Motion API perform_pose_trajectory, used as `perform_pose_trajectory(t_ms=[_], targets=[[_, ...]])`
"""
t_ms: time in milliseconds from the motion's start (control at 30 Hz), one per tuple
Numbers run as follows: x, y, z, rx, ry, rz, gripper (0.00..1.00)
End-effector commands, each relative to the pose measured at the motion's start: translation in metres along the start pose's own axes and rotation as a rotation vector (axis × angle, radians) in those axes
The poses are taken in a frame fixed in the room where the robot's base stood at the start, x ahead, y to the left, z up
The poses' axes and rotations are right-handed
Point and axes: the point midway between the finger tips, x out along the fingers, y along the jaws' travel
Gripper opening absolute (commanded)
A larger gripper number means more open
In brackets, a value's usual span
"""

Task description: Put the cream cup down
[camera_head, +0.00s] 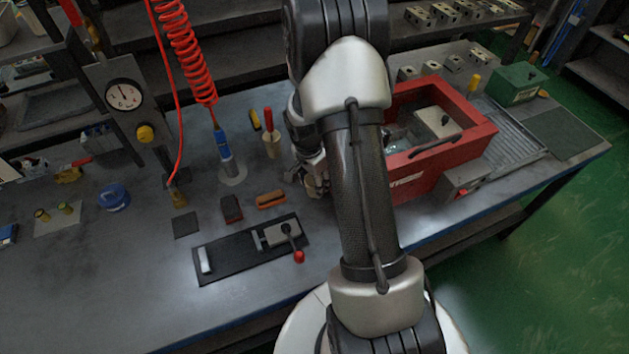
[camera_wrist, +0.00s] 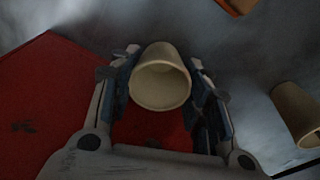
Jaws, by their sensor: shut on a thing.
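My gripper (camera_wrist: 163,85) is shut on the cream cup (camera_wrist: 160,88). In the wrist view the cup sits between the two fingers, with its round opening turned toward the camera. In the head view my gripper (camera_head: 312,180) is mostly hidden behind my own arm, left of the red box, and I cannot make out the held cup there. How far the cup is above the bench cannot be told.
A second cream cup-like thing (camera_wrist: 297,115) stands at the right in the wrist view. A red surface (camera_wrist: 45,100) fills the left. The red box (camera_head: 440,165) is right of my arm.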

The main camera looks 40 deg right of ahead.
Motion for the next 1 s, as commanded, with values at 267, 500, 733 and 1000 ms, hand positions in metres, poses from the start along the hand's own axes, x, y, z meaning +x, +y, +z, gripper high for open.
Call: perform_pose_trajectory(t_ms=[267, 500, 733, 1000], targets=[[0.003, 0.0, 0.001, 0.0, 0.0, 0.0, 0.53], [0.003, 0.0, 0.001, 0.0, 0.0, 0.0, 0.65], [0.003, 0.0, 0.001, 0.0, 0.0, 0.0, 0.65], [-0.029, -0.001, -0.001, -0.001, 0.002, -0.003, 0.65]])
